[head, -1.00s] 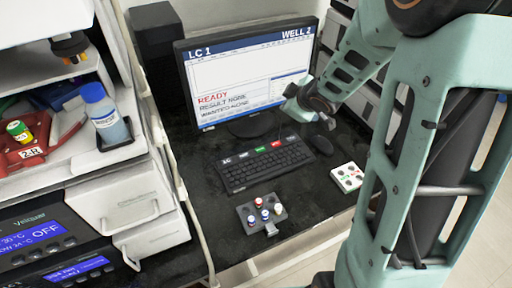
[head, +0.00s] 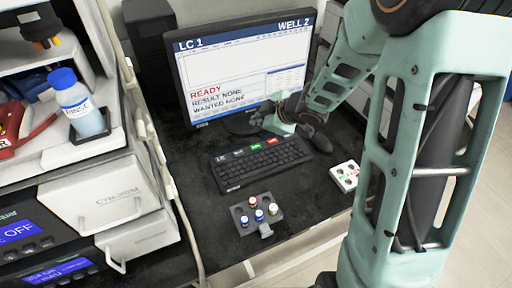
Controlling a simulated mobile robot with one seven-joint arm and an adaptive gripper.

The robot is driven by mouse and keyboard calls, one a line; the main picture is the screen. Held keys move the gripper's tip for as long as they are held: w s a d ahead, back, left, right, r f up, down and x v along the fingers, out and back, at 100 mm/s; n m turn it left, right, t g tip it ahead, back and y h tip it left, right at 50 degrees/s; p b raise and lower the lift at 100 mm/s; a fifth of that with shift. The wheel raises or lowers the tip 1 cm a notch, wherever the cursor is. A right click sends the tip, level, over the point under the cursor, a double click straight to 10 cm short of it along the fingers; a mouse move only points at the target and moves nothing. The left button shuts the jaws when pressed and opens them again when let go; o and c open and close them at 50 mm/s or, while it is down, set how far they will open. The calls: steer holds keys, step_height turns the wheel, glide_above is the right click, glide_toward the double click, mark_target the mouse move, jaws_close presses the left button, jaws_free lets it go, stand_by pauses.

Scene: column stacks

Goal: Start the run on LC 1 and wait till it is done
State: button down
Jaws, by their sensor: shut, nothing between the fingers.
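The monitor (head: 228,68) shows "LC 1", "WELL 2", "READY", "RESULT NONE" and "WANTED NONE". The black keyboard (head: 262,167) lies in front of it, marked "LC", with a pale key, a green key (head: 255,147) and a red key (head: 272,141) along its far edge. My gripper (head: 268,122) is shut and empty. It is in front of the monitor's lower right part, beyond and apparently above the keyboard's far edge. Its fingertips are small and I cannot tell the exact height.
A grey vial rack (head: 270,228) with several coloured caps stands before the keyboard. A white button box (head: 345,176) is at the right, a dark mouse (head: 318,140) beside the keyboard. The instrument stack with a blue-capped rinse bottle (head: 78,100) fills the left.

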mark_target(257, 148)
steer(key=shift+f+b, duration=3.95)
steer(key=shift+f, duration=0.2)
steer(key=shift+f, duration=0.1)
steer(key=shift+f, duration=0.3)
steer(key=shift+f+b, duration=0.45)
steer(key=shift+b, duration=0.15)
steer(key=shift+r, duration=0.1)
steer(key=shift+r+p, duration=0.75)
steer(key=shift+p, duration=0.2)
step_height(257, 148, up, 5)
steer(key=p, duration=0.5)
steer(key=shift+r, duration=0.1)
